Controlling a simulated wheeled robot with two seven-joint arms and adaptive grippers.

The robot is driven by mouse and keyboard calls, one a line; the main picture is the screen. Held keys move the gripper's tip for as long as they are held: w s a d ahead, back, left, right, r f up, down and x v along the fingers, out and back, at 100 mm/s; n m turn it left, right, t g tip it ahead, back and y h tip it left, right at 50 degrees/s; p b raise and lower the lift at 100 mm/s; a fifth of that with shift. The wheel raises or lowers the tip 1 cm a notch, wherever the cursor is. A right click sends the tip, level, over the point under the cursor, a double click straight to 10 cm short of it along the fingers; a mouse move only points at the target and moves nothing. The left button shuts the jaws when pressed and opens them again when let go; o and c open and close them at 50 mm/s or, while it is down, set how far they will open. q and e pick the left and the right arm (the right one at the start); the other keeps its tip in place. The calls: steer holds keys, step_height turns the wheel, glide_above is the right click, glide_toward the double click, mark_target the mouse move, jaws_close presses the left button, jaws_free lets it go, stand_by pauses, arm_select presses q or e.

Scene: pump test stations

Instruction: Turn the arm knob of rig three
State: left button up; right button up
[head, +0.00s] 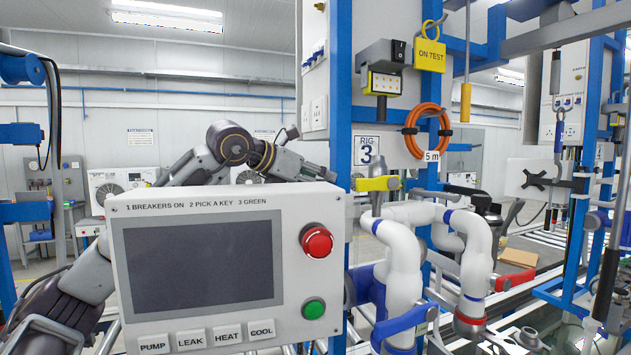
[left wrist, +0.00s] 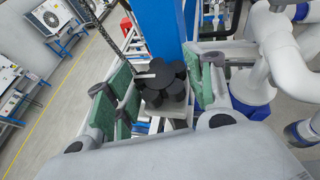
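The arm knob (left wrist: 160,82) is a black lobed knob with a white pointer line, seen in the left wrist view next to a blue post. My left gripper (left wrist: 167,76) is open, with green-padded fingers on both sides of the knob. A gap shows between the knob and the right finger; I cannot tell whether the left finger touches it. In the head view my left gripper (head: 315,172) reaches behind the control panel, near the RIG 3 sign (head: 367,150), and the knob is hidden there. My right gripper is not in view.
The control panel (head: 230,205) with screen, red stop button (head: 316,240) and green button (head: 313,308) stands in front of my left arm. White pipes (head: 402,255) with blue clamps and a yellow valve handle (head: 376,184) stand to the right.

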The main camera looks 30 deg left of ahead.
arm_select(q)
steer(key=shift+o, duration=1.3)
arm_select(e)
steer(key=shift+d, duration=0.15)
arm_select(q)
steer(key=shift+r, duration=5)
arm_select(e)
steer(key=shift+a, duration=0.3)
arm_select(q)
steer(key=shift+c, duration=0.3)
